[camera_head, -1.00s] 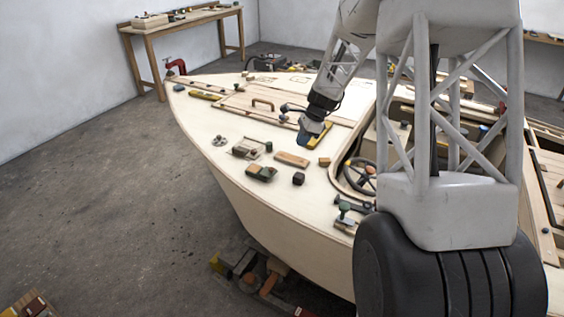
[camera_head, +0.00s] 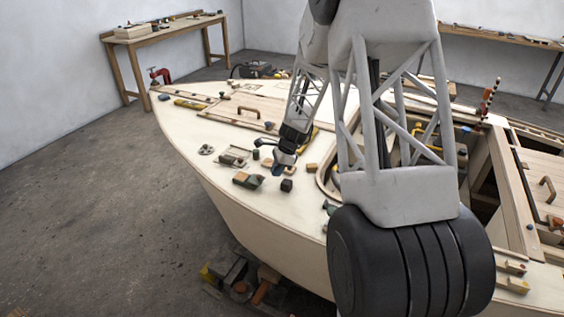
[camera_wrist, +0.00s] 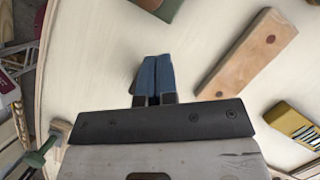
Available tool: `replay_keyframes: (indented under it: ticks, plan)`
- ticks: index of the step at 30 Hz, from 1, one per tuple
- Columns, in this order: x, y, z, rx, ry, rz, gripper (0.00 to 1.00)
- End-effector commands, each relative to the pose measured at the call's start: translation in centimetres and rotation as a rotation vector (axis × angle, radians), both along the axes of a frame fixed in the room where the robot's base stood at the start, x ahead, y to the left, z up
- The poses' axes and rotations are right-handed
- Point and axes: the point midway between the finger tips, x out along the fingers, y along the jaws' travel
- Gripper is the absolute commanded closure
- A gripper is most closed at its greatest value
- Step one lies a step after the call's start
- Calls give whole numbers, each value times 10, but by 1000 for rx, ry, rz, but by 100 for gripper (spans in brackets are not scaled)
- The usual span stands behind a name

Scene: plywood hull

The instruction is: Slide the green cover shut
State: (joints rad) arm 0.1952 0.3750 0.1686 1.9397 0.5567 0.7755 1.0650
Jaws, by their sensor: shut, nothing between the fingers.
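A small box with a dark green cover (camera_head: 247,180) lies on the pale plywood deck, just left of my gripper in the head view. At this size I cannot tell how far open the cover stands. My gripper (camera_head: 277,170) is low over the deck, its fingers shut and empty. In the wrist view the blue-grey fingertips (camera_wrist: 155,75) are together over bare plywood. A green and brown piece (camera_wrist: 158,8), seemingly part of the same box, is cut off at the top edge, apart from the fingertips.
A wooden block with two dark spots (camera_wrist: 247,53) lies right of the fingers. A yellow-sided block (camera_wrist: 292,125) is farther right. A black cube (camera_head: 286,185) sits close to my gripper. Another small box (camera_head: 233,157) and a round fitting (camera_head: 206,149) stand behind the green-covered box.

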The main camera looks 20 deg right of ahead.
Motion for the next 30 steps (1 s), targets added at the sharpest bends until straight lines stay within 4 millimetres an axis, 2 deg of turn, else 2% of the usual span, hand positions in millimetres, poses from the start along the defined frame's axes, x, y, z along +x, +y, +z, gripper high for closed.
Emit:
replay_keyframes:
  ticks: [3, 9, 24, 30]
  plan:
    - [3, 16, 3, 0, -3, 3, 100]
    - [4, 30, 3, -1, -4, 3, 100]
    - [5, 35, 4, -1, -5, 1, 100]
    - [18, 48, 3, 0, -3, 3, 100]
